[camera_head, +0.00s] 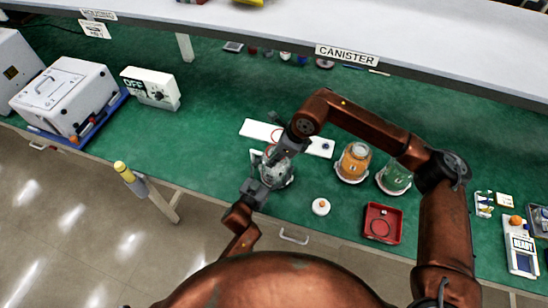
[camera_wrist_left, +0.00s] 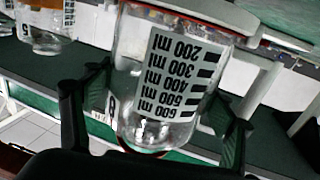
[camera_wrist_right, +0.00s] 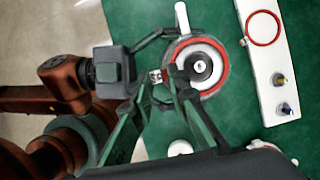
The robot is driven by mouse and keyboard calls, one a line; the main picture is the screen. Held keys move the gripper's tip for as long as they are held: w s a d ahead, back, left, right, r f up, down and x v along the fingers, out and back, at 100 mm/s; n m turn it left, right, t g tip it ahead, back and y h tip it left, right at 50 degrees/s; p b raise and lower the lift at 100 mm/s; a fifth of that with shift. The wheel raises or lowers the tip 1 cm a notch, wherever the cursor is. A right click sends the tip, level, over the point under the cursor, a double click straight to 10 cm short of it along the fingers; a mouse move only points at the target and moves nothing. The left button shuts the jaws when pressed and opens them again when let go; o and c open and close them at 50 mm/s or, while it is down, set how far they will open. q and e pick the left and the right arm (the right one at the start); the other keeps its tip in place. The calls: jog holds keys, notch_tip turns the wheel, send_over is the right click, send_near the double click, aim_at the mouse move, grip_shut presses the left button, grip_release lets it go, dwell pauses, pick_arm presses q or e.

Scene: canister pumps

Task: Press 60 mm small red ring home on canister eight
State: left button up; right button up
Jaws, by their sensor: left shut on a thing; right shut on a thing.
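A clear canister (camera_head: 277,176) with a millilitre scale stands near the front of the green bench. In the left wrist view the canister (camera_wrist_left: 165,75) appears upside down, with a label partly hidden by my gripper. My left gripper (camera_wrist_left: 160,140) is shut around its body, a finger on each side. The small red ring (camera_wrist_right: 227,72) lies around the white round top of the canister in the right wrist view. My right gripper (camera_wrist_right: 166,86) is shut at the ring's left edge, with red between its fingertips. Whether the ring is fully seated I cannot tell.
A white knobbed piece (camera_head: 321,207) sits nearby. The bench's left middle is clear.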

aim_at(274, 169)
jog(key=shift+d+f, duration=0.15)
jog(key=shift+f, duration=1.4)
dwell(1.4)
jog(key=o, duration=0.9)
jog(key=o, duration=0.6)
jog(key=shift+w+r, duration=0.1)
jog(key=shift+s+a, duration=0.25)
jog(key=shift+s, duration=0.45)
jog(key=shift+s+a, duration=0.2)
jog(key=shift+s, duration=0.5)
jog(key=shift+s+a, duration=0.25)
jog(key=shift+s, duration=0.45)
jog(key=shift+s+r, duration=0.1)
